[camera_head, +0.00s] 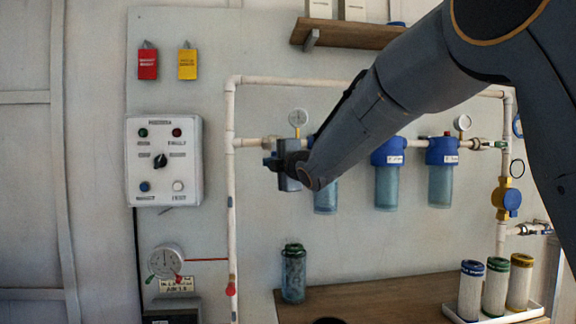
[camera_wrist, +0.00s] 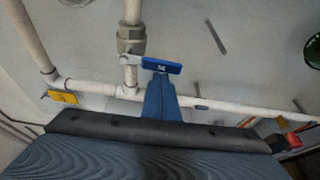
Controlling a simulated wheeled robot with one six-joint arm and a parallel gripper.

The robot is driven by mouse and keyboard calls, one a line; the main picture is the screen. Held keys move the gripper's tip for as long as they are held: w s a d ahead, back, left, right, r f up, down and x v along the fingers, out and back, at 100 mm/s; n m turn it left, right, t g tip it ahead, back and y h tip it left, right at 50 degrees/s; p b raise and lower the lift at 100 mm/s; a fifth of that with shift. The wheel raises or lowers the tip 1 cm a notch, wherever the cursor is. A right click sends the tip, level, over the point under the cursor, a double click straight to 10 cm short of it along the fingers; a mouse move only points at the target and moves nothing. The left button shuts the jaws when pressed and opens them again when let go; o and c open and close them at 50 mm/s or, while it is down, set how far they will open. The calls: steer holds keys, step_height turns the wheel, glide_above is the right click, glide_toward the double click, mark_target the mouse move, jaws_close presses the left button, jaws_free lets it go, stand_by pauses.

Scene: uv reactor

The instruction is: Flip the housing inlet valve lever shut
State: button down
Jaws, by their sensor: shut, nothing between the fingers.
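In the wrist view a metal valve body (camera_wrist: 130,42) sits on a white pipe, with a blue lever (camera_wrist: 162,65) reaching to the right of it. The lever lies roughly crosswise to the pipe that carries it in this view. My gripper (camera_wrist: 162,80) is shut and empty, its fingertips just below the lever in the picture; I cannot tell whether they touch it. In the head view my gripper (camera_head: 272,162) is at the white pipe, left of the filter housings (camera_head: 388,185), and hides most of the valve there.
A control box (camera_head: 163,160) hangs left of the piping. Gauges (camera_head: 298,118) stand on the pipe. A wooden bench (camera_head: 380,300) holds a green-capped canister (camera_head: 293,275) and a tray (camera_head: 520,314) with filter cartridges. A shelf (camera_head: 350,34) is above.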

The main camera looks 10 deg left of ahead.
steer(key=shift+d, duration=0.15)
stand_by(0.3)
steer(key=s+a+b, duration=0.1)
steer(key=a+b, duration=0.3)
steer(key=b+v, duration=0.1)
steer(key=v, duration=0.9)
steer(key=shift+f, duration=0.1)
